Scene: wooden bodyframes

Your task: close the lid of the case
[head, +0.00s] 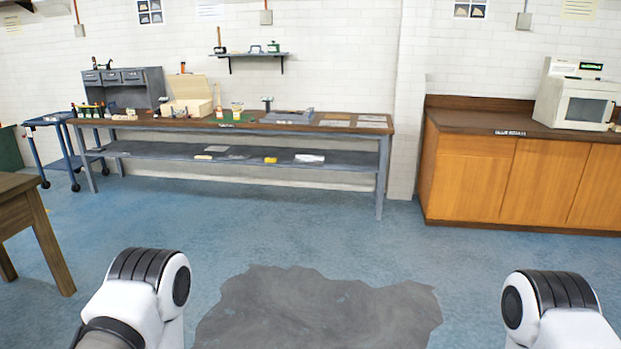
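A pale wooden case (189,105) stands on the long workbench against the far wall, left of the picture's middle. Its lid (188,86) is raised and leans up at the back, so the case looks open. The inside of the case is too small to make out. Only white and black links of my two arms show at the bottom left and bottom right. Neither gripper is in view, and both arms are far from the case.
The workbench (385,150) also bears a grey drawer cabinet (140,82) and small tools. A blue cart (48,121) stands left of it, a wooden table (22,195) nearer left. Wooden cupboards (520,180) with a microwave (578,100) stand right. Open floor lies between.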

